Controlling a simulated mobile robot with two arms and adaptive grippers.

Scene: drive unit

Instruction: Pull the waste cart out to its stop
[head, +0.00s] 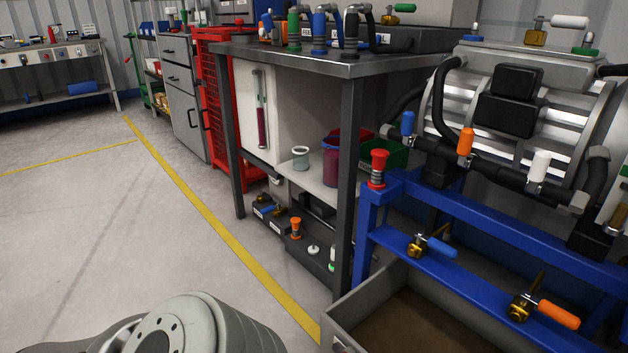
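A grey open-topped box (357,301) sits low at the bottom right, below the blue frame (395,240). It looks like the waste cart, though I cannot be sure. Its floor is brown and its near end has a small round fitting, partly cut off by the picture's lower edge. Its right part runs out of view, and its handle cannot be made out. Neither of my grippers is in view. A grey rounded part at the bottom left of centre seems to be my own arm.
A dark-topped bench (320,62) with shelves stands beside the box. Valves with blue (440,247) and orange (557,314) handles stick out from the blue frame above it. A yellow floor line (215,217) runs past the bench. The grey floor on the left is clear.

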